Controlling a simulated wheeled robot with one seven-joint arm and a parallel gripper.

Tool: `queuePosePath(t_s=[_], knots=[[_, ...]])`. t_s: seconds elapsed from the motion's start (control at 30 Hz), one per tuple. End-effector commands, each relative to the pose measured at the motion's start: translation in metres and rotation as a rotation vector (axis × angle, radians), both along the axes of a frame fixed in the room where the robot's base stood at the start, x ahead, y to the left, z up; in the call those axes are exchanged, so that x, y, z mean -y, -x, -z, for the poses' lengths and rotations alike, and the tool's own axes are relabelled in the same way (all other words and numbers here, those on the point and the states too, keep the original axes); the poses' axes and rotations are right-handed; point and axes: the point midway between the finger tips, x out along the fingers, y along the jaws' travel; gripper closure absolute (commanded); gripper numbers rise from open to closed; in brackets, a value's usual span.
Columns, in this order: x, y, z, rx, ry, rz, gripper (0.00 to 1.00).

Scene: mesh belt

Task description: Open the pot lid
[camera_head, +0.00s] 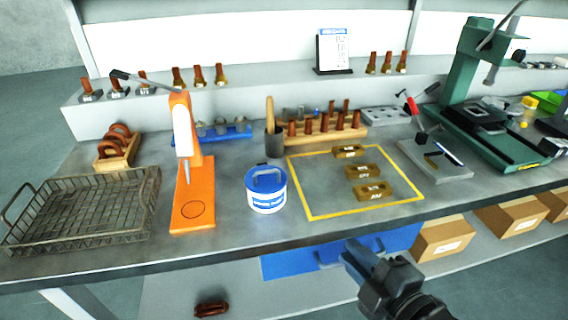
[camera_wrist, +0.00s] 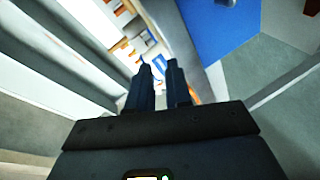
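A white and blue pot (camera_head: 267,200) stands upright on the grey workbench, near its front edge and left of the yellow-outlined area. Its blue-grey lid (camera_head: 264,184) is on top, with an arched handle. My gripper (camera_head: 354,255) is in front of the bench edge, right of the pot and apart from it. In the wrist view my gripper's two dark fingers (camera_wrist: 160,66) stand slightly apart with a narrow empty gap between them.
An orange press (camera_head: 191,185) stands just left of the pot. A wire basket (camera_head: 85,212) is further left. A mortar-like cup (camera_head: 273,145) is behind the pot. Several brass blocks (camera_head: 366,172) lie inside the yellow outline. A blue bin (camera_head: 290,263) is below the bench.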

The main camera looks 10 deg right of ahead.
Motion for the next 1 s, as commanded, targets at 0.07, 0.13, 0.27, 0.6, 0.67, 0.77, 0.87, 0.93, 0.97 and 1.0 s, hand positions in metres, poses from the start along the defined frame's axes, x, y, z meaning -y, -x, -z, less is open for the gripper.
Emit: queuePosePath(t_s=[0.07,0.13,0.27,0.6,0.67,0.77,0.87,0.93,0.97,1.0], knots=[[-0.020,-0.032,-0.023,0.034,0.073,-0.053,0.81],[-0.037,-0.054,-0.037,0.059,0.138,-0.097,0.81],[-0.064,-0.085,-0.061,0.099,0.233,-0.167,0.81],[-0.093,-0.115,-0.081,0.137,0.319,-0.236,0.81],[-0.096,-0.121,-0.080,0.137,0.318,-0.235,0.81],[-0.102,-0.134,-0.078,0.137,0.317,-0.236,0.81],[-0.107,-0.149,-0.075,0.136,0.318,-0.234,0.81],[-0.111,-0.158,-0.073,0.136,0.317,-0.234,0.81],[-0.113,-0.162,-0.071,0.135,0.317,-0.234,0.81],[-0.114,-0.166,-0.071,0.136,0.318,-0.234,0.81]])
